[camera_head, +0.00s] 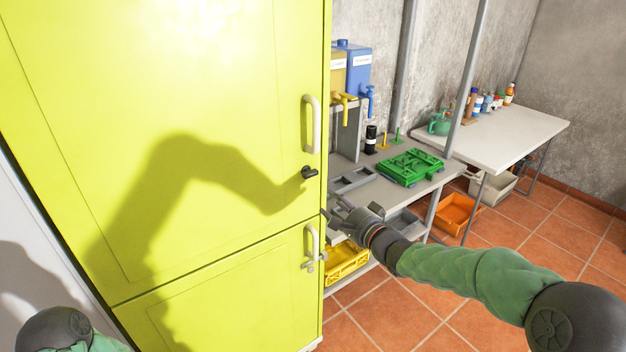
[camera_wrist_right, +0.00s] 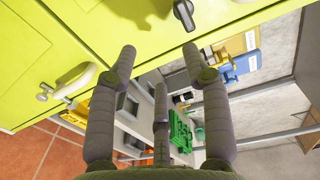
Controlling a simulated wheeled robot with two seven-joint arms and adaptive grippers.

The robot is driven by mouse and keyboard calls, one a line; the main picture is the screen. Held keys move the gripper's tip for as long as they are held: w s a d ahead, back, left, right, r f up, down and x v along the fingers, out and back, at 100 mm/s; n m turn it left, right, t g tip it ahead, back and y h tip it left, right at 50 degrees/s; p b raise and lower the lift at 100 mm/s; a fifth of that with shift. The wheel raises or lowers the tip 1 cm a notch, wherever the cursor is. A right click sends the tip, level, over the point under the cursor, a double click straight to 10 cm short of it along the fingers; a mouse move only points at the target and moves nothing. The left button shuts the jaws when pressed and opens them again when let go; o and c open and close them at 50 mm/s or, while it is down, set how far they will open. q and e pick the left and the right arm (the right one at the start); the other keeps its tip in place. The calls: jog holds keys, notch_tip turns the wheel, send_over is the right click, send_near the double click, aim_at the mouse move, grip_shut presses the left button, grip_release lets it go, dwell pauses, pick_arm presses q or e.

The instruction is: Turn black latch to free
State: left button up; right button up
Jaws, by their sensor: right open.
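The black latch (camera_head: 310,172) sits on the upper door of the yellow-green cabinet (camera_head: 226,100), near its right edge and below the pale upper handle (camera_head: 312,124). Its short lever points right in the head view. In the right wrist view the black latch (camera_wrist_right: 184,14) is at the top edge, beyond the fingertips. My right gripper (camera_head: 332,214) is open and empty, below and slightly right of the latch, apart from it. Its spread fingers (camera_wrist_right: 159,52) show in the wrist view. My left gripper is out of view.
The lower door has a pale handle (camera_head: 312,240) and a metal latch (camera_head: 314,264) close to my right gripper. Right of the cabinet stand a grey bench with a green crate (camera_head: 409,167), a blue container (camera_head: 356,68), and a white table (camera_head: 510,138).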

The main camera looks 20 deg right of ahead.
aim_at(312, 177)
jog(key=shift+t+y, duration=0.3)
jog(key=shift+w+a+r+b, duration=0.45)
jog(key=shift+w+a+b, duration=0.1)
jog(key=shift+w, duration=1.1)
jog(key=shift+w+a+r+b, duration=0.5)
jog(key=shift+w, duration=1.15)
jog(key=shift+w+a+r+b, duration=0.45)
jog(key=shift+w+a+b, duration=0.1)
jog(key=shift+w, duration=1.1)
grip_shut()
